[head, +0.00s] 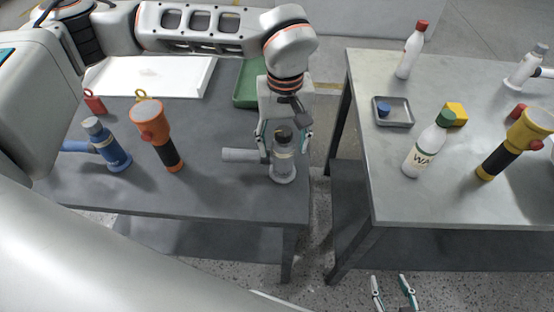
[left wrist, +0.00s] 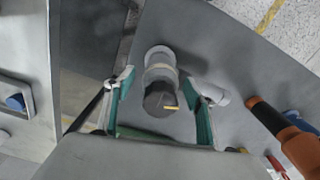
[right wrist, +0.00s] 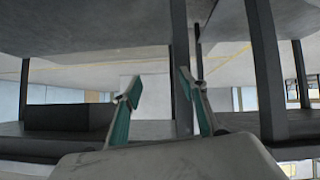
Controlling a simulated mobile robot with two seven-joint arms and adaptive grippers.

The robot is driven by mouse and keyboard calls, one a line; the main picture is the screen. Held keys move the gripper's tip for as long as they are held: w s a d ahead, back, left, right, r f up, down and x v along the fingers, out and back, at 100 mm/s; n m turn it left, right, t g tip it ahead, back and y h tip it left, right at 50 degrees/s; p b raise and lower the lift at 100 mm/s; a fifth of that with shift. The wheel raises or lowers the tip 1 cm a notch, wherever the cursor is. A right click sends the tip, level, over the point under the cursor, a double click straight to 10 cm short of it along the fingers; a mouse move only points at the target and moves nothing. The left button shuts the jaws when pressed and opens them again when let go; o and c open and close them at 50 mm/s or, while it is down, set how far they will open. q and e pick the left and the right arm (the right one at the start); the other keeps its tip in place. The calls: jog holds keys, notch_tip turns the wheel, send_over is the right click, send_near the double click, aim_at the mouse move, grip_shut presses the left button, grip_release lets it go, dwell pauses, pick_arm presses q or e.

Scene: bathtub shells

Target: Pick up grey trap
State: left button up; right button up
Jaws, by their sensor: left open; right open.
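The grey trap (head: 283,168) stands upright on the left table near its right edge, with a dark cap and a side pipe pointing left. My left gripper (head: 284,138) is above it, pointing down, with its open fingers on either side of the trap's top. In the left wrist view the trap (left wrist: 161,75) lies between the open fingertips (left wrist: 160,88), with a gap on both sides. Whether a finger touches the side pipe cannot be told. My right gripper (head: 393,290) is open and empty, low in front of the tables; it also shows in the right wrist view (right wrist: 157,85).
On the left table (head: 215,195) are an orange flashlight (head: 165,145), a blue trap (head: 108,148), a white tray (head: 150,75) and a green tray (head: 246,85). The right table (head: 390,200) holds bottles, a yellow flashlight (head: 510,145) and a small grey tray (head: 393,122). A gap separates the tables.

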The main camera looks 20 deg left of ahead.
pick_arm(q)
grip_shut()
jog(key=shift+r, duration=0.15)
